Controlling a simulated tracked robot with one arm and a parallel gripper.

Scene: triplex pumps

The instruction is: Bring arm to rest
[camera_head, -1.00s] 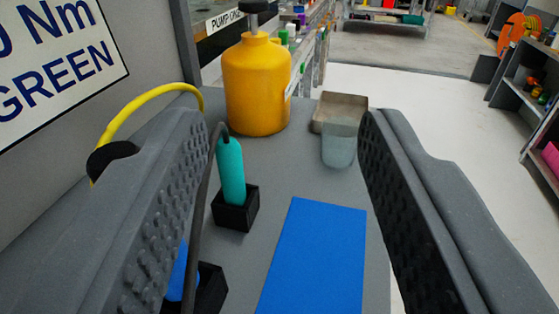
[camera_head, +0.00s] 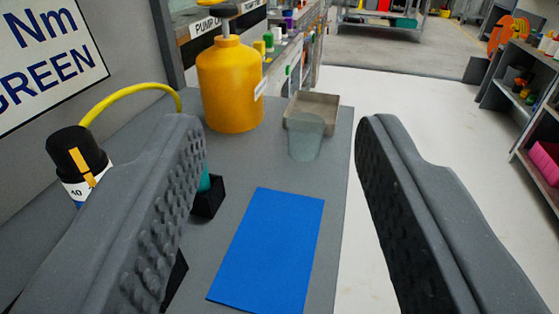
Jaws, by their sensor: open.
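My gripper (camera_head: 282,145) is open, with its two grey, studded fingers at the left and right of the head camera view. Nothing is between the fingertips. The gripper is above a grey bench (camera_head: 330,190) and apart from the things on it. The left finger hides most of a teal item (camera_head: 204,180) in a black holder (camera_head: 208,198). A blue mat (camera_head: 268,250) lies flat on the bench below the gap between the fingers.
A yellow jug (camera_head: 229,88), a clear cup (camera_head: 305,138) and a beige tray (camera_head: 312,108) stand farther back on the bench. A black-capped device (camera_head: 78,155) with a yellow hose (camera_head: 130,92) is at left. Open floor (camera_head: 400,105) and shelves (camera_head: 525,110) are at right.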

